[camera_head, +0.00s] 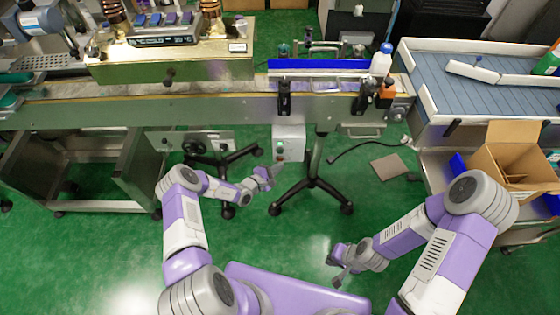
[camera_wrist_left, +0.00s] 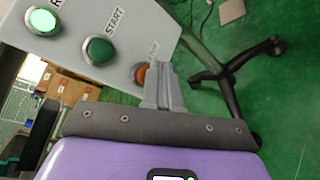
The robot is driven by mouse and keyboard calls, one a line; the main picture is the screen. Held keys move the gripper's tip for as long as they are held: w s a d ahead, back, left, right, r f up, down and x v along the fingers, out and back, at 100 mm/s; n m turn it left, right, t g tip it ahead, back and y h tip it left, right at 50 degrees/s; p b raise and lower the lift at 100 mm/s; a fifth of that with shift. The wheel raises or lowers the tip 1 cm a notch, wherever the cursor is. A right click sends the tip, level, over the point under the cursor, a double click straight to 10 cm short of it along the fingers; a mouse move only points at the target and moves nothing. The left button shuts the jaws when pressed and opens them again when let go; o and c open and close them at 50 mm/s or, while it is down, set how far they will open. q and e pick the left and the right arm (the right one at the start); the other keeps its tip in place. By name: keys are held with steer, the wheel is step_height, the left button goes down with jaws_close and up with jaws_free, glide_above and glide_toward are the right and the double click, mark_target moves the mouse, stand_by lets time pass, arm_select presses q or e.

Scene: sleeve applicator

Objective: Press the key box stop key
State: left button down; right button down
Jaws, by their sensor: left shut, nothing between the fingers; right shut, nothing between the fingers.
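The key box (camera_head: 289,140) is a pale grey box hanging below the conveyor's front edge in the head view. In the left wrist view the key box (camera_wrist_left: 135,18) carries a lit pale green key (camera_wrist_left: 43,20), a dark green START key (camera_wrist_left: 99,51) and an orange-red key (camera_wrist_left: 139,75), the stop key, whose label is partly hidden. My left gripper (camera_head: 266,174) is shut and empty, just below the box. Its fingertips (camera_wrist_left: 166,70) appear right beside the stop key and overlap its edge; I cannot tell whether they touch. My right gripper (camera_head: 337,272) is shut and empty, low over the floor.
The conveyor (camera_head: 220,108) runs above the key box, with a white bottle (camera_head: 381,60) near its right end. A black stand base (camera_head: 312,187) is on the green floor right of my left gripper. An open cardboard box (camera_head: 510,155) stands at right.

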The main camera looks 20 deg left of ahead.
arm_select(q)
steer(key=shift+w+a, duration=0.1)
steer(key=shift+w, duration=0.3)
stand_by(0.6)
steer(key=shift+s+d+p, duration=0.2)
steer(key=shift+s+p, duration=0.45)
steer(key=shift+s, duration=0.2)
